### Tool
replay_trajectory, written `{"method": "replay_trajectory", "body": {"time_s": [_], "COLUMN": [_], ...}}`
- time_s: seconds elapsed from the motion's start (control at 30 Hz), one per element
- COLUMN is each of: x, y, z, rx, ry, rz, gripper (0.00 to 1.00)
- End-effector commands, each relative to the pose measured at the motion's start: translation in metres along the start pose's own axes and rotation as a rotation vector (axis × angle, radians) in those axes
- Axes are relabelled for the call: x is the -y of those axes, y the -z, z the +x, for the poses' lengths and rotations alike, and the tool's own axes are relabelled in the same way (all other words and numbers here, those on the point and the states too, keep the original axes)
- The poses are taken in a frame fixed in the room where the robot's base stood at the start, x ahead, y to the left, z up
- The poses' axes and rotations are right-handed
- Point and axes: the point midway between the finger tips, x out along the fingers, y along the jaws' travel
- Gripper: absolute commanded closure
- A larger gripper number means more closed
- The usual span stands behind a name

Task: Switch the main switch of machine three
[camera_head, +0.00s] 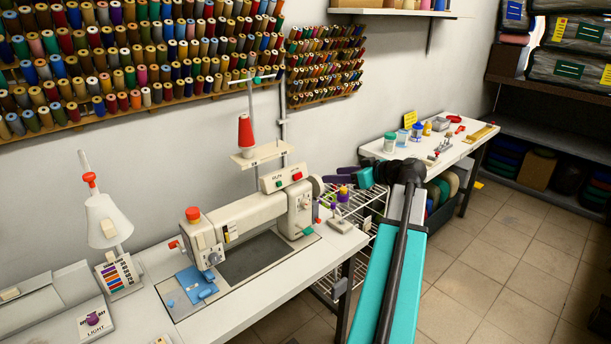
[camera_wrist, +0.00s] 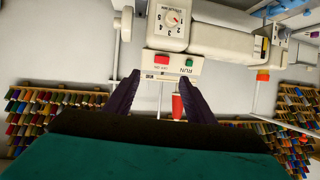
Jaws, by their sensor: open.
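A beige sewing machine (camera_head: 250,215) stands on the white table. A small control box (camera_head: 283,179) with a green and a red button sits on top of its right end. In the upside-down wrist view, the box (camera_wrist: 174,65) shows its red button (camera_wrist: 162,60), green button (camera_wrist: 189,62) and the word RUN. A numbered dial (camera_wrist: 172,18) is on the machine beside it. No marking "three" is readable. My gripper (camera_head: 338,177) is right of the machine, with dark purple fingers pointing left. In the wrist view my gripper (camera_wrist: 159,75) is open and empty, its fingertips framing the box, apparently apart from it.
A red thread cone (camera_head: 246,131) stands on a holder behind the machine. A small knobbed unit (camera_head: 342,224) lies at the table's right end. A white wire rack (camera_head: 350,240) and a second table (camera_head: 465,140) are farther right. The tiled floor (camera_head: 500,250) is clear.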

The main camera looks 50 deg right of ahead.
Motion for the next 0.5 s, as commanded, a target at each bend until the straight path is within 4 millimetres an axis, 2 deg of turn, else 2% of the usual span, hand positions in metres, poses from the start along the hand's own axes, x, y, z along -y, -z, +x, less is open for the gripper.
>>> {"method": "replay_trajectory", "body": {"time_s": [0.27, 0.5], "x": [0.007, 0.009], "y": [0.003, 0.004], "z": [0.016, 0.045], "rx": [0.001, 0.002], "ry": [0.013, 0.016], "rz": [-0.004, -0.005], "gripper": [0.50, 0.50]}}
